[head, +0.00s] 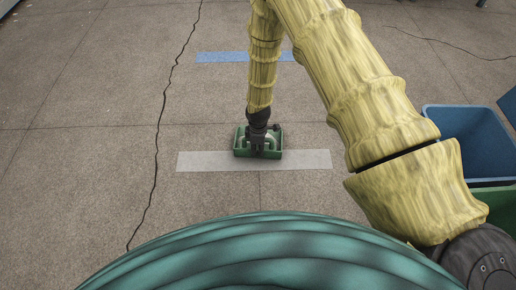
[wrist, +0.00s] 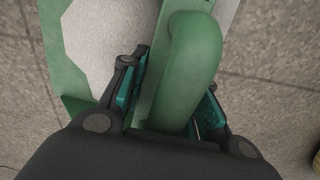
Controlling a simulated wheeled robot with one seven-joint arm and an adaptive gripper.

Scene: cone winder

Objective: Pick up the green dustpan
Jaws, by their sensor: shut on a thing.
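The green dustpan (head: 243,151) lies on the floor across a pale grey strip, below my arm in the head view. In the wrist view its green pan wall (wrist: 52,50) and its thick rounded green handle (wrist: 192,65) show close up. My gripper (head: 259,146) points down at the dustpan. In the wrist view my gripper (wrist: 168,95) has a finger on each side of the handle and is shut on it. The lower end of the handle is hidden by the gripper body. I cannot tell whether the pan still touches the floor.
The pale grey strip (head: 205,161) and a blue strip (head: 220,57) mark the concrete floor. A blue bin (head: 470,135) and a green bin (head: 500,205) stand at the right. A long crack (head: 160,120) runs down the left. The floor left of the dustpan is clear.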

